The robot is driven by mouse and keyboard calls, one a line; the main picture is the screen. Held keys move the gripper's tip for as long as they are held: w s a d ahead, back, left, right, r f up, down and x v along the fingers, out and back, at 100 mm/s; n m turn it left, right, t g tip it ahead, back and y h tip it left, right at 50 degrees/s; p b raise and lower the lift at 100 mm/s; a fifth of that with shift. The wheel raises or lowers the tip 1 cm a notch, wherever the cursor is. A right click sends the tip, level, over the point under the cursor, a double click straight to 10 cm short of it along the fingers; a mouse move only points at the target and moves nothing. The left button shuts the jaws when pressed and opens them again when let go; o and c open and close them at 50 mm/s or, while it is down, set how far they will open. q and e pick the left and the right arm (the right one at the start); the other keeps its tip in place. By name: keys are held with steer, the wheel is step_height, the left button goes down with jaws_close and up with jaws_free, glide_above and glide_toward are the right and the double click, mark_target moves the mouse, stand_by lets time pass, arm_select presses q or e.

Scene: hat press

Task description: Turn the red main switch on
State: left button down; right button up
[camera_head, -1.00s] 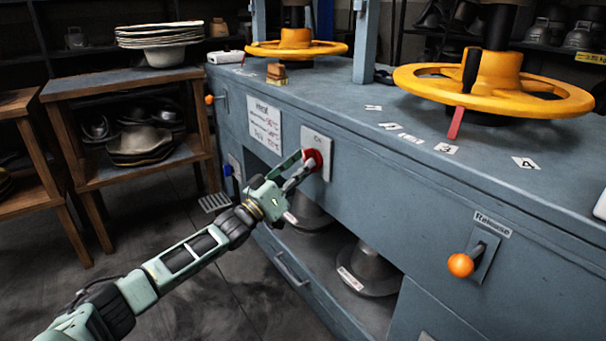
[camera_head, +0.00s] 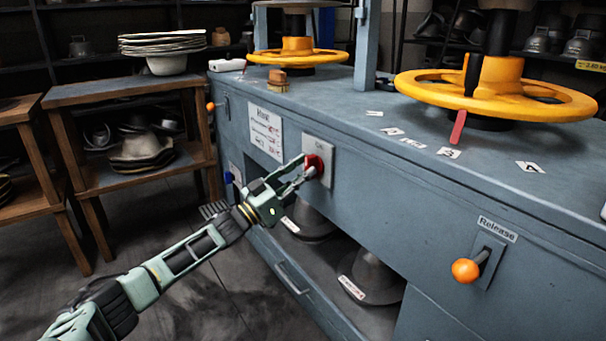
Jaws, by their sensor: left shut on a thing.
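The red main switch (camera_head: 318,163) is a round red knob on a pale plate (camera_head: 325,150) on the front of the blue-grey press cabinet. My left gripper (camera_head: 309,168) reaches it from the lower left and is shut on the knob. Its fingers cover part of the knob, so the knob's exact turn cannot be read. The "ON" lettering above the knob is faint. My right gripper is not in view.
An orange-knobbed release lever (camera_head: 466,270) sticks out at the right of the cabinet (camera_head: 400,215). Yellow handwheels (camera_head: 497,95) stand on top. An open bay below holds metal hat forms (camera_head: 372,277). A wooden shelf table (camera_head: 125,88) stands left.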

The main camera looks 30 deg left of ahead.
arm_select(q)
steer(key=shift+f, duration=0.15)
steer(key=c, duration=1.7)
jaws_free()
steer(key=v, duration=1.2)
